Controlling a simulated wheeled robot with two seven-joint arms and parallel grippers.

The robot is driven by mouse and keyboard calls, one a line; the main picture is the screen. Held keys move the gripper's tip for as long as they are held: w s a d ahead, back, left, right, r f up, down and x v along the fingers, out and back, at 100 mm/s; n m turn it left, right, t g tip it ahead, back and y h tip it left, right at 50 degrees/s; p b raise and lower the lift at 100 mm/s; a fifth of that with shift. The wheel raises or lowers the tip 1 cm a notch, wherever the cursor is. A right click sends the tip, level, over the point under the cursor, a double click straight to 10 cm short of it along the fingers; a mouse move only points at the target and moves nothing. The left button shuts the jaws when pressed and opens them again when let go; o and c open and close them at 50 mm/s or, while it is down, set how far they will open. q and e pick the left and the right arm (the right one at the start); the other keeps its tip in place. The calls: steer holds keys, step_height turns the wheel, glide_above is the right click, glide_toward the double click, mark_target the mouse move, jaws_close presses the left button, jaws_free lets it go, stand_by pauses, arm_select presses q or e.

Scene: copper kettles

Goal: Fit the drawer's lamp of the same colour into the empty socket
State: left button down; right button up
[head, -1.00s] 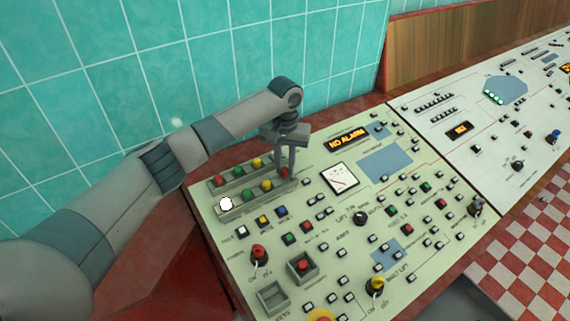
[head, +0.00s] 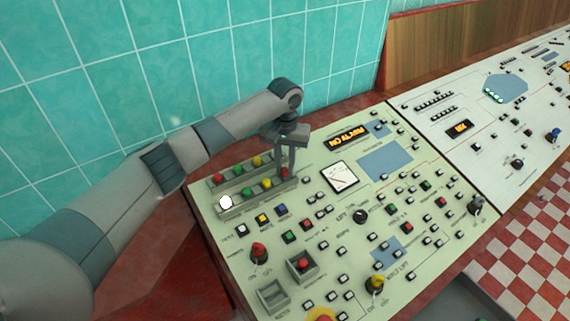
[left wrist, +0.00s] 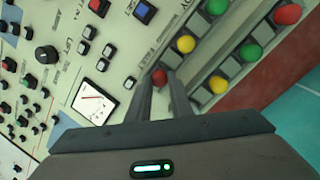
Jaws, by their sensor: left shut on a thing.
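My left gripper (head: 286,170) reaches over the far end of the lamp rows and is shut on a red lamp (left wrist: 160,76), at the right end of the front row. Whether this lamp is seated in the row I cannot tell. Beside it in the front row are a yellow lamp (head: 267,183), a green lamp (head: 247,191) and a bright white round spot (head: 226,203). The back row has a red lamp (head: 216,180), a green lamp (head: 238,169) and a yellow lamp (head: 257,161); its far end is hidden by my gripper. My right gripper is out of view.
The pale green panel (head: 325,225) is crowded with buttons and knobs. Two square grey boxes, one empty (head: 271,297) and one around a red button (head: 303,265), stand near its front. A meter (head: 340,177) lies right of my gripper. A tiled wall (head: 200,50) rises behind.

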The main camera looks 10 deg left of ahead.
arm_select(q)
steer(key=shift+f, duration=0.4)
steer(key=c, duration=1.5)
jaws_free()
steer(key=shift+r, duration=0.1)
steer(key=shift+r+p, duration=3.9)
steer(key=shift+p, duration=0.25)
